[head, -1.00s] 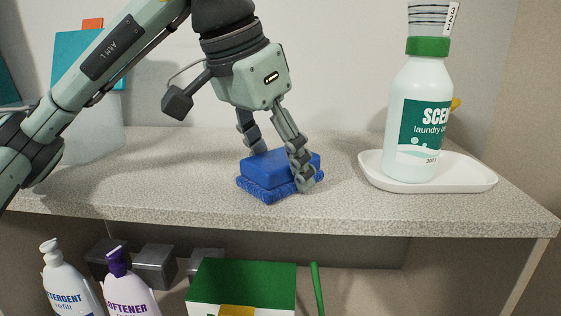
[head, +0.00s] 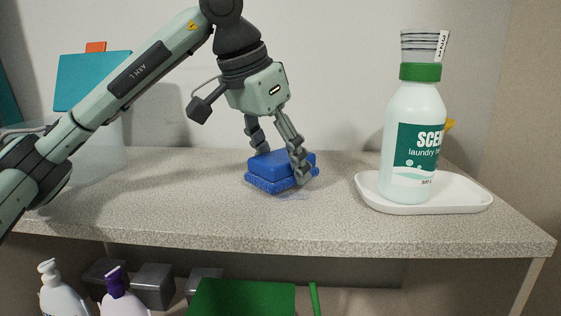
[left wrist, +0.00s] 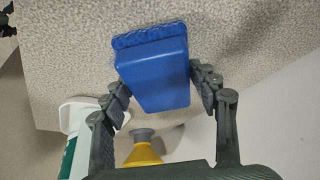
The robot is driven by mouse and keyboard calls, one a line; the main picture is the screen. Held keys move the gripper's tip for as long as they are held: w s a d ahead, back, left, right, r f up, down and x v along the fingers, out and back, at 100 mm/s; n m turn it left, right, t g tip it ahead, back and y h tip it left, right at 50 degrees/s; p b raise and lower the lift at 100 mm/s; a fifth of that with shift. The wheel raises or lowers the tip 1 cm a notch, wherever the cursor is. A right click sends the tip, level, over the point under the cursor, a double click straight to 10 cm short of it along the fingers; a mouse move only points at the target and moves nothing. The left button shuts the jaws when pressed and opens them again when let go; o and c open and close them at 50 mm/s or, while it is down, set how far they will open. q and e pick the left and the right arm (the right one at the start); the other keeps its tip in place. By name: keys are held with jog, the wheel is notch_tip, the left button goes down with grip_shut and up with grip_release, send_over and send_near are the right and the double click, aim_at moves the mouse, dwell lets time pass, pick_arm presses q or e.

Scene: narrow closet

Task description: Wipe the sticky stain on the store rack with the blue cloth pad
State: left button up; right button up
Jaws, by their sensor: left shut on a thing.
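The blue cloth pad (head: 268,166) has a smooth block on top and a fuzzy cloth layer below. It rests on the speckled top of the store rack (head: 170,215), or very close to it. My left gripper (head: 279,167) is shut on the pad's block, with a finger on each side. The left wrist view shows the pad (left wrist: 155,70) between the fingers (left wrist: 162,88). A faint bluish stain (head: 292,196) shows on the rack just in front of the pad. Any part under the pad is hidden. My right gripper is in neither view.
A white laundry bottle (head: 408,150) with a green collar stands on a white tray (head: 460,195) at the right. A yellow object (head: 449,125) is partly hidden behind it. Bottles and a green box (head: 245,298) are below. The rack's front middle is clear.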

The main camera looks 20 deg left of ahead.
pick_arm(q)
jog(key=shift+w+a+f+p, duration=0.15)
jog(key=shift+w+f, duration=0.2)
jog(key=shift+w, duration=0.3)
jog(key=shift+w+a+f+p, duration=0.15)
jog(key=shift+w+f, duration=0.25)
jog(key=shift+w, duration=0.3)
jog(key=shift+w+a+f+p, duration=0.15)
jog(key=shift+w+f, duration=0.2)
jog(key=shift+w, duration=0.3)
jog(key=shift+r, duration=0.1)
notch_tip(320, 180, up, 5)
jog(key=p, duration=0.4)
jog(key=shift+w, duration=0.15)
jog(key=shift+a+r+p, duration=0.15)
jog(key=shift+r+p, duration=0.45)
jog(key=shift+p, duration=0.05)
notch_tip(320, 180, up, 3)
jog(key=p, duration=0.2)
jog(key=shift+r+p, duration=0.1)
jog(key=shift+p, duration=0.25)
